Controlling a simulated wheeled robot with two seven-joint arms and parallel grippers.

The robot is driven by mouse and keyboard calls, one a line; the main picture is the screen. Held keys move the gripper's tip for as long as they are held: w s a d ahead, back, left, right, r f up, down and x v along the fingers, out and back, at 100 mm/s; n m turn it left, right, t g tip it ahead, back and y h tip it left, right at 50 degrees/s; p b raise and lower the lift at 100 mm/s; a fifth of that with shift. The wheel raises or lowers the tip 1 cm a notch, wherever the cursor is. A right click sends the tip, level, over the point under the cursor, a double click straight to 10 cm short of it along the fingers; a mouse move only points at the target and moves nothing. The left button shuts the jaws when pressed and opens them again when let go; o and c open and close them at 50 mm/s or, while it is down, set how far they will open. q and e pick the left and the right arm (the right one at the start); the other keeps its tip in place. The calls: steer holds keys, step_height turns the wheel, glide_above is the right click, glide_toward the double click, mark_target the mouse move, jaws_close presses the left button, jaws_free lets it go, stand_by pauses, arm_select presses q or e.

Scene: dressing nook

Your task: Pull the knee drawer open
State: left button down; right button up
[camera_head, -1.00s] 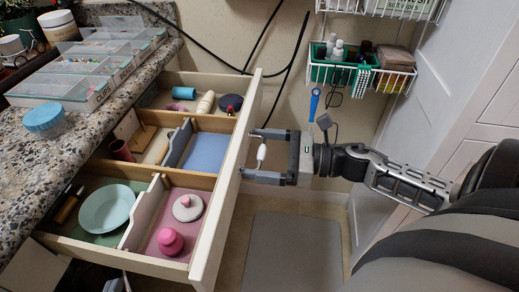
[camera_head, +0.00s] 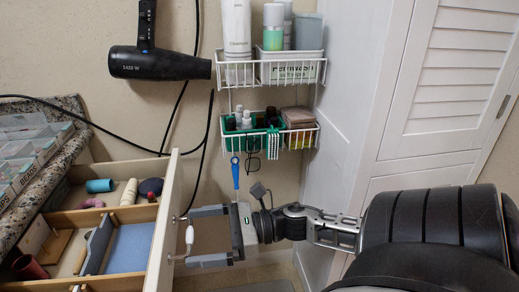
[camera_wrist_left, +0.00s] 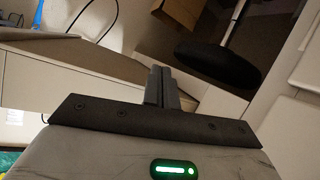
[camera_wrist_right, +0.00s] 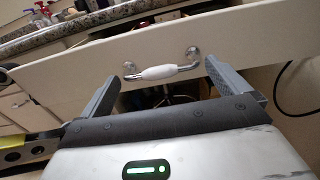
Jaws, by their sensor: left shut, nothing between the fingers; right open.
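The knee drawer (camera_head: 165,222) stands pulled out from under the stone counter, its divided inside showing. Its front also fills much of the right wrist view (camera_wrist_right: 90,67). Its handle (camera_wrist_right: 160,72), a white grip on metal posts, also shows in the head view (camera_head: 189,238). My right gripper (camera_head: 187,239) is open, with one finger on either side of the handle and a gap to each. It also shows open in the right wrist view (camera_wrist_right: 162,88). My left gripper (camera_wrist_left: 163,87) is shut and empty in the left wrist view and does not show in the head view.
The drawer holds a blue roll (camera_head: 99,185), a dark red cup (camera_head: 29,267) and a blue pad (camera_head: 130,248). A hair dryer (camera_head: 150,63) and white wire baskets (camera_head: 270,72) hang on the wall. A white louvred door (camera_head: 440,90) stands at right.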

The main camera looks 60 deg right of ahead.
arm_select(q)
steer(key=shift+a+f+g+p, duration=0.3)
steer(key=shift+f+g+p, duration=0.2)
steer(key=shift+f+p, duration=0.3)
arm_select(e)
steer(key=v, duration=1.3)
steer(key=shift+s+d, duration=0.15)
steer(key=shift+d, duration=0.05)
steer(key=shift+r, duration=0.1)
